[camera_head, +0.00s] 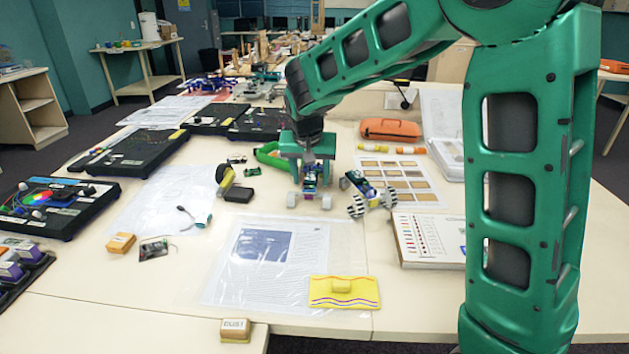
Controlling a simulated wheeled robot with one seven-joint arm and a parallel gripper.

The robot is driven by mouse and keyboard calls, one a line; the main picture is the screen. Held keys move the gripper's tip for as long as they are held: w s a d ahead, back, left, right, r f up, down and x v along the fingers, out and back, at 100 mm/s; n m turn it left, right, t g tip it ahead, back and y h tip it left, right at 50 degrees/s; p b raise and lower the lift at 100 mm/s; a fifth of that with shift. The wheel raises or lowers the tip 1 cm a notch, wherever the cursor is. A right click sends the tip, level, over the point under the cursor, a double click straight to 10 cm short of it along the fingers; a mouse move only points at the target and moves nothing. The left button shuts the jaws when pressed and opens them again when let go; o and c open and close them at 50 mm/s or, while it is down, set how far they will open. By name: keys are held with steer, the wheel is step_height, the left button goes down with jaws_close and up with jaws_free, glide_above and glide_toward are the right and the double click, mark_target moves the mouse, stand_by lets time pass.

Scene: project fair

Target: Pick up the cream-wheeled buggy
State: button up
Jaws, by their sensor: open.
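A small buggy (310,183) with pale cream wheels and a blue and dark body stands on the table near the middle of the view. My gripper (307,166) points down right over it, its green jaws open, with a finger showing on each side of the buggy's upper part. Whether the fingers touch it I cannot tell. The jaws hide the buggy's far part. A second buggy (370,194) with grey, ridged-looking wheels stands tilted in heading, close to the right of the first.
A yellow and black tool (226,181) and a green curved object (270,155) lie to the left.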

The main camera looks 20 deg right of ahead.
steer(key=shift+x, duration=1.55)
steer(key=c, duration=1)
steer(key=shift+r, duration=0.2)
